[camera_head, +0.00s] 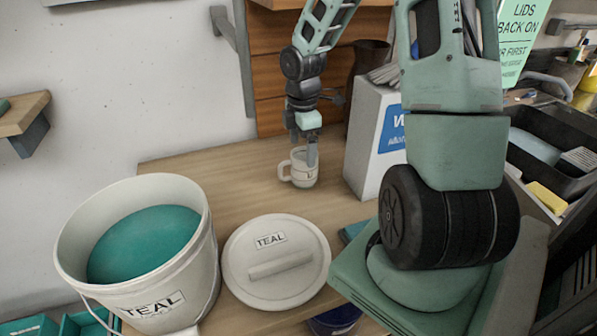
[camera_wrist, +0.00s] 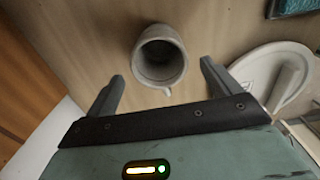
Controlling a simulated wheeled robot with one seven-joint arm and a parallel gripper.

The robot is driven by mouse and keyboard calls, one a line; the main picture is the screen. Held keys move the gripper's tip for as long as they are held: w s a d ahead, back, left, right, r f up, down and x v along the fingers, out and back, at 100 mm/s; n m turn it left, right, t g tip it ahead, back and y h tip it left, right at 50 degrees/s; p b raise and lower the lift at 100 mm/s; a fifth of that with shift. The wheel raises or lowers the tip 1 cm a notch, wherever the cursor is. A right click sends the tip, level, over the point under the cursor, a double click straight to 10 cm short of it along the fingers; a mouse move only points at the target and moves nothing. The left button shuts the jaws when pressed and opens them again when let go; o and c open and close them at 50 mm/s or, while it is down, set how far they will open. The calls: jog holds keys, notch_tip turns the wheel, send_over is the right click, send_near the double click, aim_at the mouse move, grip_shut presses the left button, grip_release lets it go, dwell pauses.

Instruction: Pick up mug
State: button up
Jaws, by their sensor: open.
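The mug (camera_head: 301,176) is off-white and stands upright on the wooden table, with its handle to the left in the head view. In the wrist view the mug (camera_wrist: 161,58) shows its open mouth, empty and dark inside, with the handle towards my palm. My gripper (camera_head: 303,150) points down at the mug in the head view, and one finger covers part of it. I see no contact.
A bucket of teal glaze (camera_head: 72,238) stands at the front left, with its lid (camera_head: 312,262) lying on the table (camera_head: 235,185) beside it. A white box (camera_head: 368,150) stands close right of the mug. A wall with wooden boards (camera_head: 272,80) is behind.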

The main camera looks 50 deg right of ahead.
aim_at(298, 170)
notch_tip(298, 170, down, 5)
dwell(0.3)
jog(key=c, duration=1.3)
jog(key=shift+c, duration=0.3)
jog(key=shift+r, duration=0.15)
